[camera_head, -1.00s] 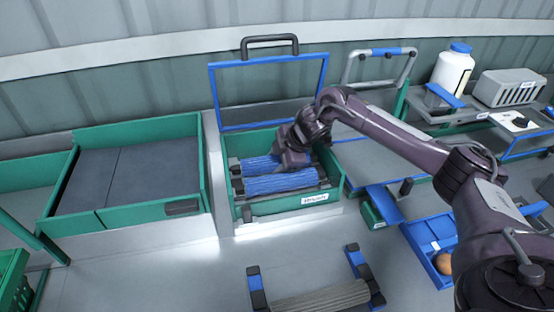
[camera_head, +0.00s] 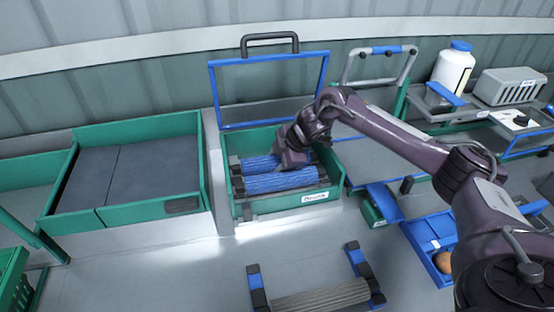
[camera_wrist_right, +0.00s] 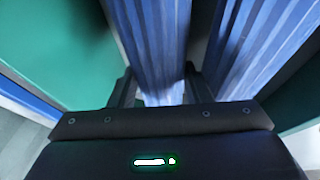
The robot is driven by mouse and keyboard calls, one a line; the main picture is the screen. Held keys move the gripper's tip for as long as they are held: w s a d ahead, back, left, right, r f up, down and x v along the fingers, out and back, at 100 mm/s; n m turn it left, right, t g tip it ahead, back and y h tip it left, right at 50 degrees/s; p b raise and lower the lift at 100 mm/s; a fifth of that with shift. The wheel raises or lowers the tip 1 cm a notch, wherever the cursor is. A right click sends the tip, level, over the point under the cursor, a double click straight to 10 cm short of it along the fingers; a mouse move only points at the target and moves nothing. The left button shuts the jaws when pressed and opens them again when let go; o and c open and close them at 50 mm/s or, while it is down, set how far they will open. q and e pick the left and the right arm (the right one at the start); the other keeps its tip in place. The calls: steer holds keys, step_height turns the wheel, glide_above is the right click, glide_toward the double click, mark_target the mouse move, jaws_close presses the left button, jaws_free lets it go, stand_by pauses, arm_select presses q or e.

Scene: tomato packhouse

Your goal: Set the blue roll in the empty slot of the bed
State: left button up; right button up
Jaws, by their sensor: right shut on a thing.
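The bed is a green box (camera_head: 243,207) with dark slotted side rails. Two ribbed blue rolls lie side by side in it, a back one (camera_head: 256,165) and a front one (camera_head: 281,182). My right gripper (camera_head: 290,166) reaches down into the bed from the right and covers part of the back roll. In the right wrist view its fingers (camera_wrist_right: 158,92) stand on either side of one blue roll (camera_wrist_right: 155,45), with the other blue roll (camera_wrist_right: 262,45) alongside. The gripped roll appears to be the back one. Whether it is fully seated is hidden. My left gripper is out of view.
A blue-framed lid (camera_head: 270,90) stands raised behind the bed. A stand with blue-and-black posts holds a grey roll (camera_head: 320,297) in front. A green bin with dark panels (camera_head: 130,180) is at left. A blue tray (camera_head: 437,240) lies at right.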

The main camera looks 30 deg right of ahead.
steer(key=o, duration=1.1)
steer(key=shift+f, duration=0.1)
steer(key=shift+o, duration=0.3)
steer(key=shift+f, duration=0.1)
steer(key=shift+s+f, duration=0.1)
steer(key=c, duration=0.3)
steer(key=shift+c, duration=0.2)
steer(key=shift+r, duration=0.25)
step_height(320, 180, up, 7)
steer(key=p, duration=0.7)
